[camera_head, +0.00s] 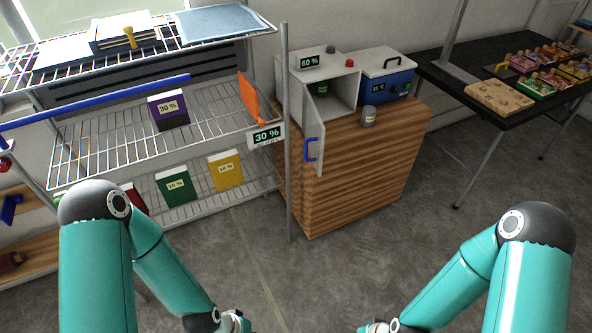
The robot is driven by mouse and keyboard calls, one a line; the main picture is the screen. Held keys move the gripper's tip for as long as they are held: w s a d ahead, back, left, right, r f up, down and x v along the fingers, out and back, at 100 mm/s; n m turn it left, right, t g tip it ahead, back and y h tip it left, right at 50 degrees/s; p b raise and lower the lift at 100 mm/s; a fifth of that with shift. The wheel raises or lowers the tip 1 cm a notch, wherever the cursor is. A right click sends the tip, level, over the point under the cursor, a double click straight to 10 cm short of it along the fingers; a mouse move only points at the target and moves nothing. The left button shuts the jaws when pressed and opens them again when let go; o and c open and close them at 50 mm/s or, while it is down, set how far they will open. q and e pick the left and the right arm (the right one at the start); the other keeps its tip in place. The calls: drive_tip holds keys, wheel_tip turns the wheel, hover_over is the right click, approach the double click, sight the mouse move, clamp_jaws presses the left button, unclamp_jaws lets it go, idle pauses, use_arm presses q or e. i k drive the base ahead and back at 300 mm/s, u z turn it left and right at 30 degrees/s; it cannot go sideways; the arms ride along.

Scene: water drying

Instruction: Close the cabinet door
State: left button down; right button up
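The small grey cabinet (342,85) stands on a wooden cupboard in the middle of the view. Its door (313,136) is open and swung out toward me, with a blue handle (310,150) on it. My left gripper (236,322) is at the bottom edge, only partly in view, well below and in front of the door. My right gripper (376,328) is also at the bottom edge and mostly cut off. Neither gripper touches the door. The fingers of both are out of frame.
A wire rack (215,112) with boxes stands left of the cupboard (360,170), its upright post (287,190) close to the door. A grey jar (369,117) and a blue-fronted box (390,88) are right of the cabinet. The floor in front is clear.

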sight(311, 126)
drive_tip(key=k, duration=0.75)
drive_tip(key=u, duration=0.55)
drive_tip(key=i, duration=1.35)
drive_tip(key=z, duration=0.5)
